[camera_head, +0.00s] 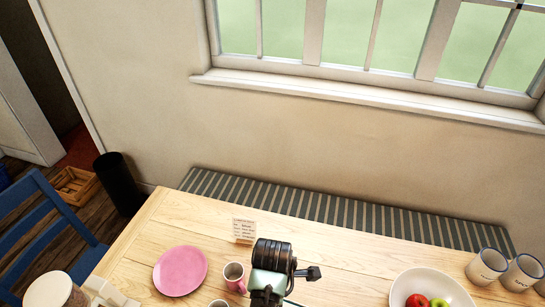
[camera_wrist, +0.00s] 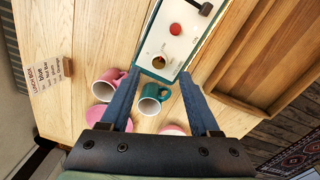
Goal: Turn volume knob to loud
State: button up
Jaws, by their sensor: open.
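A cream-faced, green-edged device (camera_wrist: 185,45), seemingly a radio, lies beyond my fingertips in the wrist view. Its face has a round red part (camera_wrist: 175,29) and, nearer to me, a round brass-coloured knob (camera_wrist: 159,62). I cannot tell from the markings which one sets the volume. A black bar-like part sits at its far end. My gripper (camera_wrist: 159,75) is open and empty, its two blue fingers spread, with the brass knob just past the gap between their tips. I cannot tell the height gap. The device cannot be made out in the head view.
A green mug (camera_wrist: 152,98) and a pink mug (camera_wrist: 105,87) stand close by the fingers. A lettered card (camera_wrist: 48,76) is at left, a wooden tray (camera_wrist: 240,100) at right. On the table are a pink plate (camera_head: 180,271) and a white fruit bowl (camera_head: 440,283).

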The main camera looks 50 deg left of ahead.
jog(key=shift+w+a+f, duration=0.1)
jog(key=shift+w+f, duration=0.05)
jog(key=shift+f, duration=2.4)
grip_shut()
